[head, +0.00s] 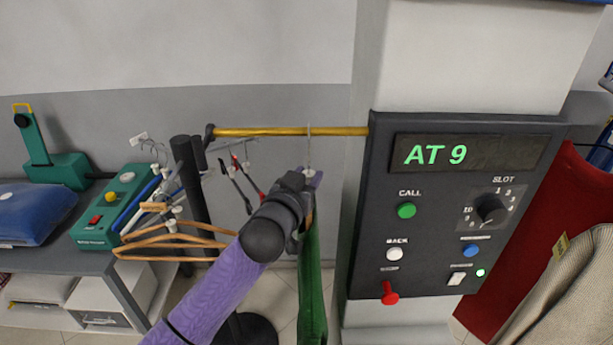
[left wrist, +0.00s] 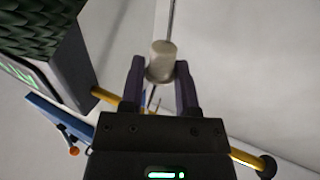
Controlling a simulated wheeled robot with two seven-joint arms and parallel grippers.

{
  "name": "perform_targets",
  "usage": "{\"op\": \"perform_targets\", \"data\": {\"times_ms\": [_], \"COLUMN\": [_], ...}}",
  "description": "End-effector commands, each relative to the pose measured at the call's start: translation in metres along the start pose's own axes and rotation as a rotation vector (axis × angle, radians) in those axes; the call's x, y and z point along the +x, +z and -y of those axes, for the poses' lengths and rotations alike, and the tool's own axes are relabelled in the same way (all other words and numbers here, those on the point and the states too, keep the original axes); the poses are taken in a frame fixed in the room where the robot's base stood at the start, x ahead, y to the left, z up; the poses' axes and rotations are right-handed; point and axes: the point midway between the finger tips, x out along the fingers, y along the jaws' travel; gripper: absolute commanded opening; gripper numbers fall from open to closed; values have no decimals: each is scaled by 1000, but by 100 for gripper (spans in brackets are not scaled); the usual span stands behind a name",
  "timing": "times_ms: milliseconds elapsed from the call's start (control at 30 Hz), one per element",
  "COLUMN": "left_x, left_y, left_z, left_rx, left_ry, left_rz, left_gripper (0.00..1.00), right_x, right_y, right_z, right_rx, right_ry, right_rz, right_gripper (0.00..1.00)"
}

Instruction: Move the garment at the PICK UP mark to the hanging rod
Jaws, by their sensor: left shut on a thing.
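My left gripper (head: 308,182) is shut on the pale neck of a hanger, which carries a green garment (head: 312,290) hanging straight down, partly behind my gripper. In the left wrist view the cylindrical hanger neck (left wrist: 161,62) sits between the fingertips, with a thin metal hook rising from it. The yellow hanging rod (head: 270,132) runs from a dark end knob to the control panel. The hook (head: 309,145) crosses the rod's line in the head view; whether it rests on the rod I cannot tell. My right gripper is not in view.
A control panel (head: 455,210) showing "AT 9" stands right of the rod. A dark stand (head: 190,190) with hangers is left of it. A grey table (head: 60,262) holds green devices and a blue folded item. A red garment (head: 545,240) and a beige one (head: 560,290) are far right.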

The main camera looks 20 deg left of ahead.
Motion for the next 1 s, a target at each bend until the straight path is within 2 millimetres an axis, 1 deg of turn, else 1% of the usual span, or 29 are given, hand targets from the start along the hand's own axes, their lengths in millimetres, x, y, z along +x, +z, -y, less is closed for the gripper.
{"op": "perform_targets", "data": {"times_ms": [67,100,167,200,300,533,633,767,900,1000], "left_x": [0,0,0,0,0,-1,-10,-37,-72,-89], "left_y": [-1,-1,-1,-1,0,1,1,2,2,2], "left_z": [0,0,0,0,0,0,0,0,-1,0], "left_rx": [0,0,0,0,0,0,-1,1,0,0], "left_ry": [1,1,1,1,1,0,1,1,2,2], "left_rz": [-2,-2,-2,-2,-1,2,2,2,2,1], "left_gripper": [0,42,55,63,81,81,81,81,81,81], "right_x": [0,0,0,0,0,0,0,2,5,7], "right_y": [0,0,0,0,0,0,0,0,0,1], "right_z": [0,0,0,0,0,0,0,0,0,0], "right_rx": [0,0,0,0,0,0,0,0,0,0], "right_ry": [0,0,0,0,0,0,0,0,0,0], "right_rz": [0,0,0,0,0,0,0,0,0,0], "right_gripper": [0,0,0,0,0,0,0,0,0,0]}}
